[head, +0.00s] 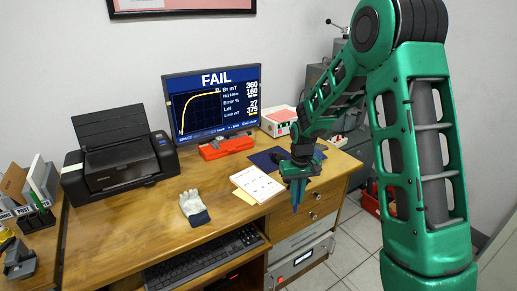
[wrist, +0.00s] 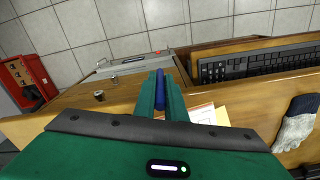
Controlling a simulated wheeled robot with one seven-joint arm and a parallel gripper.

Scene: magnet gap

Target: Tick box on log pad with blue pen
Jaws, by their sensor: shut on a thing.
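My gripper (head: 297,186) is shut on the blue pen (wrist: 159,92), which sits between its two green fingers in the wrist view. In the head view the gripper points down near the front right edge of the desk, to the right of the log pad. The log pad (head: 258,184) is a white printed sheet lying on the desk. In the wrist view only part of the log pad (wrist: 203,113) shows behind the fingers. Its tick box is too small to make out. The pen tip is apart from the pad.
A yellow note (head: 244,196) lies by the pad, and a glove (head: 194,207) lies to its left. A dark blue mat (head: 268,159) is behind the pad. The monitor (head: 213,103) reads FAIL. A printer (head: 119,157) stands left. A keyboard (head: 205,258) sits below the desktop.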

